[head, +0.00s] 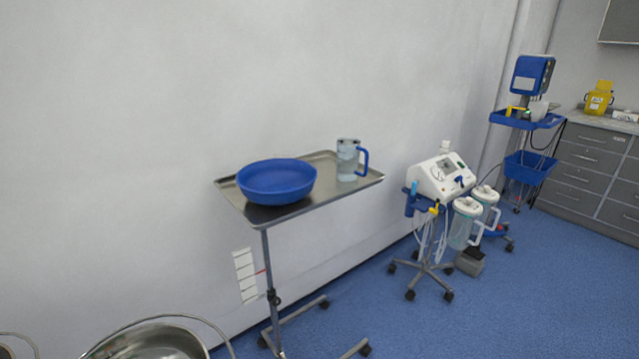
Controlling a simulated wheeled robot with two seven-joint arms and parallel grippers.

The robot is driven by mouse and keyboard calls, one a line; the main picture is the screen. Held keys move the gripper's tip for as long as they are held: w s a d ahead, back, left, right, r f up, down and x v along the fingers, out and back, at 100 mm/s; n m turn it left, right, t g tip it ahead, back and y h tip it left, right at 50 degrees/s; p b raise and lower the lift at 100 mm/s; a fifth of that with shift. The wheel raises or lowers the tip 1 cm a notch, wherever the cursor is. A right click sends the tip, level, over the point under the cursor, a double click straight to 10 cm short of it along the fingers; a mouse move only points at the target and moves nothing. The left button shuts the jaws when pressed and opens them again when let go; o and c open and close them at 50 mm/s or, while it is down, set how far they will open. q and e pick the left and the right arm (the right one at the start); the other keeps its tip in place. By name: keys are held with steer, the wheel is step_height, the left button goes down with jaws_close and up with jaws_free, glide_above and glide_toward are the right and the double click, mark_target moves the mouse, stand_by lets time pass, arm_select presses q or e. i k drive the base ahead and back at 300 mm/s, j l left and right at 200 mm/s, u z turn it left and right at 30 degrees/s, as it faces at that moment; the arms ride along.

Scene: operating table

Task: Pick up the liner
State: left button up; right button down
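A clear, cylindrical container with a blue handle on its right side (347,160) stands upright on a metal tray stand (335,193); it looks like the liner, though I cannot be sure. A round blue bowl (277,181) sits on the same tray, to the left of the container and apart from it. Neither of my grippers shows in the head view.
A white suction machine (440,174) on a wheeled stand carries clear canisters (464,223) to the right. A metal basin (150,343) is at the lower left. A blue monitor cart (533,74) and grey drawers (590,165) stand farther right. Blue floor is open at the front right.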

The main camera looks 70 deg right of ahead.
mark_target(273, 182)
steer(key=z, duration=1.85)
